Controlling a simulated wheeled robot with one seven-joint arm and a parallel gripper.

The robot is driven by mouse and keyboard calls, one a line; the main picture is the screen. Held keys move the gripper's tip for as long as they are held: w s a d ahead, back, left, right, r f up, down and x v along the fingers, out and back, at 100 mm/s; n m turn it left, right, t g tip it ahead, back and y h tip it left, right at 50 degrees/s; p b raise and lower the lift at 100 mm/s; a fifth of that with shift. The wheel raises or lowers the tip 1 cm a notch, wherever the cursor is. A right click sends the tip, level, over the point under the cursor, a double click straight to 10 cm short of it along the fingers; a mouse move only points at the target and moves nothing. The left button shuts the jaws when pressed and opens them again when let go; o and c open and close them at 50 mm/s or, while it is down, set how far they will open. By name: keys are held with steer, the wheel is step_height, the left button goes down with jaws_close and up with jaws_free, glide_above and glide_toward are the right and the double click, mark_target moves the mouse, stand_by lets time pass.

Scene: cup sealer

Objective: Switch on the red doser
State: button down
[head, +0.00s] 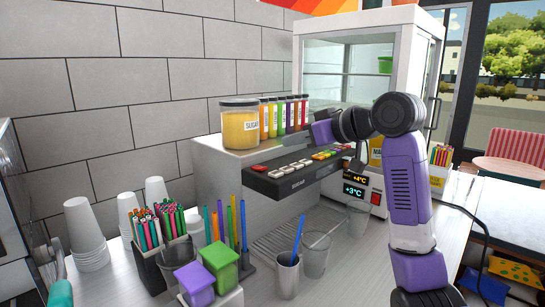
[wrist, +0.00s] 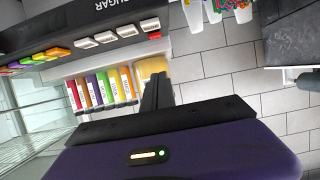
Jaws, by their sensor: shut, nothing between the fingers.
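The doser machine's dark button panel (head: 297,176) has a red button (head: 259,168) at its left end, a row of white buttons, then coloured buttons (head: 325,154) towards the right. In the wrist view, the coloured buttons (wrist: 38,57) are at the left and the lone red button (wrist: 154,36) is at the right. A red-filled dispenser (head: 304,111) stands at the right end of the coloured row; it also shows in the wrist view (wrist: 75,95). My gripper (wrist: 157,88) is shut and empty, apart from the buttons. In the head view its fingertips cannot be made out.
A glass cabinet (head: 355,60) stands behind my arm.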

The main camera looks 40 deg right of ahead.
steer(key=p, duration=0.2)
glide_above(259, 167)
steer(key=s, duration=0.3)
steer(key=f, duration=0.3)
steer(key=shift+w+d+f, duration=0.25)
steer(key=shift+d, duration=0.05)
steer(key=f, duration=0.1)
steer(key=f+p, duration=0.1)
steer(key=shift+s+d+f, duration=0.1)
steer(key=shift+s+f, duration=0.2)
steer(key=shift+f, duration=0.7)
